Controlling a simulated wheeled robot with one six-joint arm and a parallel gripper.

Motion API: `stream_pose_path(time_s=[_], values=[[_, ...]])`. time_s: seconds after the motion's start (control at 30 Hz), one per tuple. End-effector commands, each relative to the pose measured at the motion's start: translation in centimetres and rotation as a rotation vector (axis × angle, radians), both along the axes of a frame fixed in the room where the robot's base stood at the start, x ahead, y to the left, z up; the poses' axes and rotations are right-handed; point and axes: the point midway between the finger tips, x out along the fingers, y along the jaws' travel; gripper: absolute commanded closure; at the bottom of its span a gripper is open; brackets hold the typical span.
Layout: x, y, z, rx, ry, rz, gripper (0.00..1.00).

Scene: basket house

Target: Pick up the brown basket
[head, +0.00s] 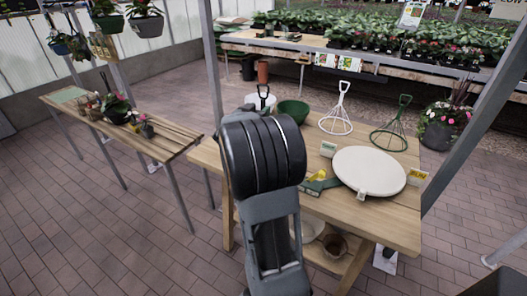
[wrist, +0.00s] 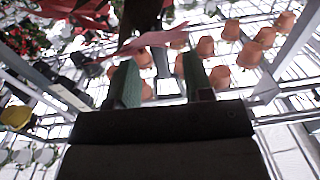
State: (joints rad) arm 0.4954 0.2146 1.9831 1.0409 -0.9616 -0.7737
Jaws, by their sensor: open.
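A small round brown container (head: 334,244), which may be the brown basket, sits on the lower shelf of the wooden table (head: 390,228). It is partly in shadow, and its weave is too small to make out. My arm stands in front of the table in the head view and hides part of it; my gripper cannot be made out there. In the wrist view my gripper (wrist: 160,72) is open, its two green-padded fingers apart with nothing held between them. No basket is clear in the wrist view, which shows several orange-brown pots (wrist: 248,54) beyond the fingers.
The tabletop holds a green bowl (head: 294,109), a white round board (head: 369,171) and two wire tools, white (head: 336,121) and green (head: 391,134). A slatted bench (head: 158,148) with plants stands left. A metal post (head: 462,115) rises at right. Brick floor (head: 90,225) is clear at left.

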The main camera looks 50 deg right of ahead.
Motion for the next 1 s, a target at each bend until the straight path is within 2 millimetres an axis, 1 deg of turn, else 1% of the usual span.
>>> stream_pose_path(time_s=[0.03,0.1,0.23,0.33,0.57,1.0], values=[[0.2,-0.8,0.0,0.000,0.001,-0.003,0.53],[0.5,-1.7,0.1,0.001,0.001,-0.003,0.53],[0.9,-2.8,0.1,0.000,0.001,-0.002,0.53],[1.1,-3.2,0.1,0.000,0.001,0.000,0.53],[1.1,-3.3,0.1,0.000,0.000,0.000,0.53],[1.1,-3.2,0.1,0.000,0.000,0.000,0.94]])
